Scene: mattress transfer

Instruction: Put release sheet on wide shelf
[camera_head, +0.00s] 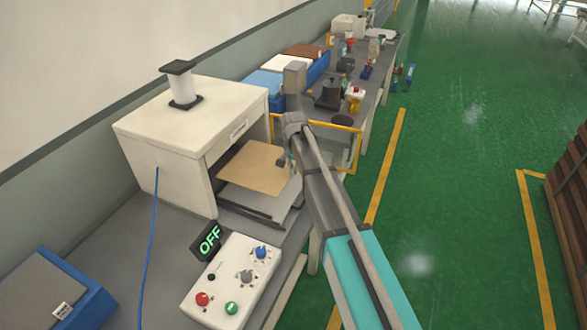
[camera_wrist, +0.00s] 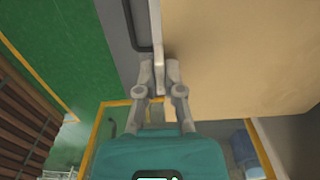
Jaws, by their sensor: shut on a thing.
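The release sheet (camera_head: 252,168) is a flat tan sheet at the open front of the white press-like machine (camera_head: 178,140), above a grey plate (camera_head: 262,203). My gripper (camera_head: 284,161) is at the sheet's right edge in the head view, shut on it. In the wrist view the sheet (camera_wrist: 235,55) fills the upper right, and my gripper's fingers (camera_wrist: 158,78) close at its edge. The fingertips' exact contact is partly hidden. I cannot clearly identify the wide shelf; a brown slatted structure (camera_head: 572,185) stands at the right edge.
A control box (camera_head: 232,280) with coloured knobs and a green OFF display (camera_head: 208,241) sit in front of the machine. A yellow frame (camera_head: 335,126) stands behind my gripper. A long bench (camera_head: 372,105) beyond holds several items. The green floor (camera_head: 455,150) to the right is open.

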